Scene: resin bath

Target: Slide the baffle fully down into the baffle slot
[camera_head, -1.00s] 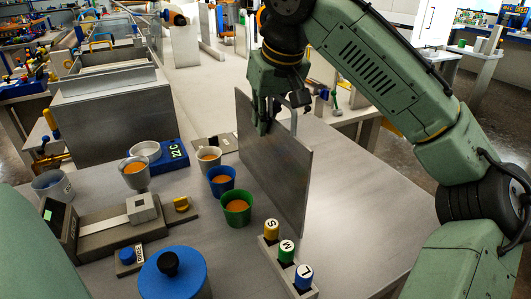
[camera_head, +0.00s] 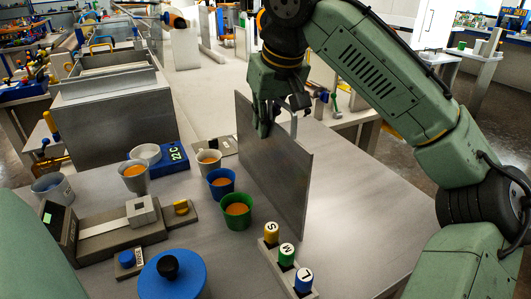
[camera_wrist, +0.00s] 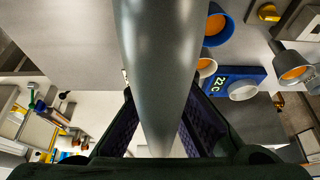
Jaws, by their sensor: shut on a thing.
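The baffle is a thin, flat grey metal plate (camera_head: 275,175), standing upright on edge over the bench. My gripper (camera_head: 264,130) is shut on its upper edge, toward the far end. In the wrist view the plate (camera_wrist: 162,70) runs down the middle between the two dark finger pads, and my gripper (camera_wrist: 158,135) has a finger on each side of it. The plate's lower edge is close to the bench top; I cannot tell whether it touches. I cannot make out the baffle slot; it may be the grey open-topped tank (camera_head: 110,120) at the left.
Left of the plate stand a green cup (camera_head: 237,212), a blue cup (camera_head: 221,186) and a grey cup (camera_head: 209,163), with orange contents. A rack with S, M and L knobs (camera_head: 287,262) is near the plate's front end. Bare bench (camera_head: 370,205) lies to the right.

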